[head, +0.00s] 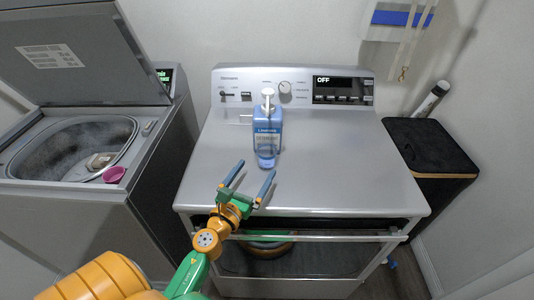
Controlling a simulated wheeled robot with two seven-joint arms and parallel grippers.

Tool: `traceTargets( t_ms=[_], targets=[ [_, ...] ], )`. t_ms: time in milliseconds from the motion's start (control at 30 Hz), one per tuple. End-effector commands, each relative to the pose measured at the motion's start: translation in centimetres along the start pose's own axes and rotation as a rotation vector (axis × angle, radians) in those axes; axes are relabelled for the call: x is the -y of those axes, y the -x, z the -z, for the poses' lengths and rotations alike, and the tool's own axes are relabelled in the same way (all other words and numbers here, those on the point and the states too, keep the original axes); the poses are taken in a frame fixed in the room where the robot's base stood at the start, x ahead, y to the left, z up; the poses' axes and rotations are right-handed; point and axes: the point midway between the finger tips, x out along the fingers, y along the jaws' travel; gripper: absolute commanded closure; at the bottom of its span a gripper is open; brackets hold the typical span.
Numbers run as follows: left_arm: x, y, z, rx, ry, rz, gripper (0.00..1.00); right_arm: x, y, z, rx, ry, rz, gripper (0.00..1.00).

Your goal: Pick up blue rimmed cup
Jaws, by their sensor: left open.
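A small cup (266,160) with a bluish rim appears to stand on the top of the silver machine, right in front of a blue detergent bottle (267,125). The cup blends with the bottle's base, so its outline is hard to make out. My left gripper (255,169) is open, its two blue-grey fingers pointing toward the bottle and cup. Its fingertips are just in front of the cup in the picture, with nothing between them. I cannot tell their height above the surface. My right gripper is not in view.
The silver machine's top (350,175) is clear to both sides of the bottle. An open topload washer (60,205) stands left, with a pink cup (113,174) at its tub's edge. A black-topped bin (430,145) stands right.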

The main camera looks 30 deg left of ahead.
Motion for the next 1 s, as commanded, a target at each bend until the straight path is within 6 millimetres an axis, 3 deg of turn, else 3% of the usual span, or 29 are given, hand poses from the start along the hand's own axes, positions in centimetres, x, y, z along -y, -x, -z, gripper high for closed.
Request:
traceTargets(
  t_ms=[333, 600, 667, 933, 1000],
  targets=[
    [0.0, -6.0, 0.1, -0.001, 0.003, -0.001, 0.0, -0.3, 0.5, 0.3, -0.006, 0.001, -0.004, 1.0],
    [0.0, -6.7, 0.2, -0.004, 0.002, 0.0, 0.0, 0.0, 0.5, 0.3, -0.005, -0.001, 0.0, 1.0],
    [0.0, -6.7, 0.2, -0.004, 0.002, 0.0, 0.14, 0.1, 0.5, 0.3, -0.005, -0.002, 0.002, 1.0],
    [0.0, -6.7, 0.2, -0.004, 0.002, 0.0, 0.86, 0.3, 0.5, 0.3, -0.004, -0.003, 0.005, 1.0],
    [0.0, -6.7, 0.2, -0.004, 0.002, 0.0, 0.88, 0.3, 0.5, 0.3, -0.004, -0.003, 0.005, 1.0]
  ],
)
